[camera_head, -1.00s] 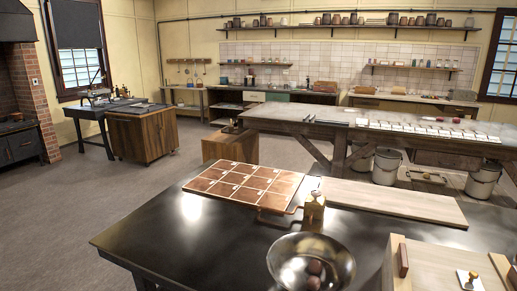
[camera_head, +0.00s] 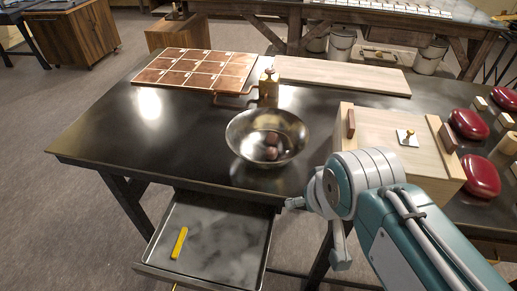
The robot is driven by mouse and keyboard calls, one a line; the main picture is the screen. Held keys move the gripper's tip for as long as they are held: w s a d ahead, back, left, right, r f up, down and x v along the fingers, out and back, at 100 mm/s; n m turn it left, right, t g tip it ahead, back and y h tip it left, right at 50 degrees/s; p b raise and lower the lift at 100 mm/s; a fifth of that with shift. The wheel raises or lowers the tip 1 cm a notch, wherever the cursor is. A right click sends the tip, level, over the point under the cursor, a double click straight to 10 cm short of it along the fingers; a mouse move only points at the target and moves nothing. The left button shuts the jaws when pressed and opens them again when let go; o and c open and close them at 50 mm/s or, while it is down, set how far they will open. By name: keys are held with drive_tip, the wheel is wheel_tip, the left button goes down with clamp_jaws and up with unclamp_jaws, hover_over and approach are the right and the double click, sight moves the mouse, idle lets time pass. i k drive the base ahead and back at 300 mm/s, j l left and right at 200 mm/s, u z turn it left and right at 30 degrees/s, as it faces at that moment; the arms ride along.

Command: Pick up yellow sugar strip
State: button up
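The yellow sugar strip (camera_head: 179,243) lies in a shallow open metal tray or drawer (camera_head: 255,262) below the front edge of the dark table. It sits towards the tray's left side, slightly tilted in the picture. My arm comes in from the lower right, and its joints hide part of the table's front. The end of my arm (camera_head: 294,203) seems to be near the tray's right corner, to the right of the strip and apart from it. Its fingers are not clear enough to tell open from shut.
A metal bowl (camera_head: 242,148) with dark round pieces stands on the table (camera_head: 120,140). Behind it are a copper grid plate (camera_head: 172,72), a small brass block (camera_head: 268,88) and a pale board (camera_head: 345,76). A wooden box (camera_head: 378,135) and several dark red pieces (camera_head: 468,124) stand right.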

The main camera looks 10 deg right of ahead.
sight(180, 241)
drive_tip(key=k+u, duration=0.15)
drive_tip(key=u, duration=1.1)
drive_tip(key=i+j+z, duration=0.15)
drive_tip(key=j, duration=0.25)
drive_tip(key=i+j+z, duration=0.1)
drive_tip(key=i+j, duration=0.2)
drive_tip(key=j, duration=0.1)
